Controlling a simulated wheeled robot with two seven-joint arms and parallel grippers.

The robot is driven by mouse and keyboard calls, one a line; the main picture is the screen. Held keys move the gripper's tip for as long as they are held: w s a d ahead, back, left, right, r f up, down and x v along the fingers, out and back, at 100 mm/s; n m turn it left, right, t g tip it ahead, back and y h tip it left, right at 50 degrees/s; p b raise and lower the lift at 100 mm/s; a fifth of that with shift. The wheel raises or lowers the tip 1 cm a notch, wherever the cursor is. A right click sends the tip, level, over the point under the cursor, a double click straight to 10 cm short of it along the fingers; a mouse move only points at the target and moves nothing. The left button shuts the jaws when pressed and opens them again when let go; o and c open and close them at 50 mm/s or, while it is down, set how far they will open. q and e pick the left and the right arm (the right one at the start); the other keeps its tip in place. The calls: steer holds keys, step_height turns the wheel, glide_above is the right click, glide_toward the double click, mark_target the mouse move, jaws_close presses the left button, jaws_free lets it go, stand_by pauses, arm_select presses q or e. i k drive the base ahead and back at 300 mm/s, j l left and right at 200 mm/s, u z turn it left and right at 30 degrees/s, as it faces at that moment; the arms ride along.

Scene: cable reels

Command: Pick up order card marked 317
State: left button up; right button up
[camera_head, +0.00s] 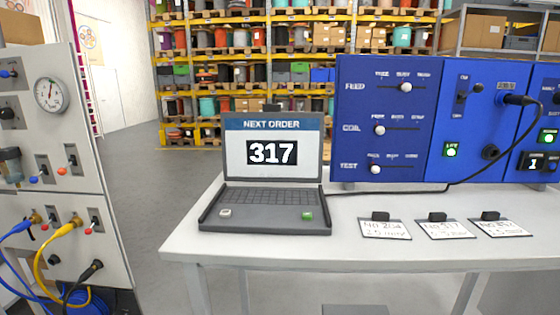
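Three white order cards lie in a row on the table, each with a black clip or knob at its top edge. The left card (385,229) seems to read 204. The middle card (446,229) seems to read 317, though its print is small and blurred. The right card (500,228) has a number I cannot read surely. The laptop (265,170) shows "NEXT ORDER 317" on its screen. Neither of my grippers is in view.
The cards lie on a white table (390,255), right of the laptop. A blue control panel (384,115) stands behind them, with a black cable (455,183) running down onto the table. A grey panel with a gauge (49,94) stands at left. Shelves of reels fill the back.

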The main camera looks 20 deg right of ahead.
mark_target(436, 226)
steer(key=z, duration=1.3)
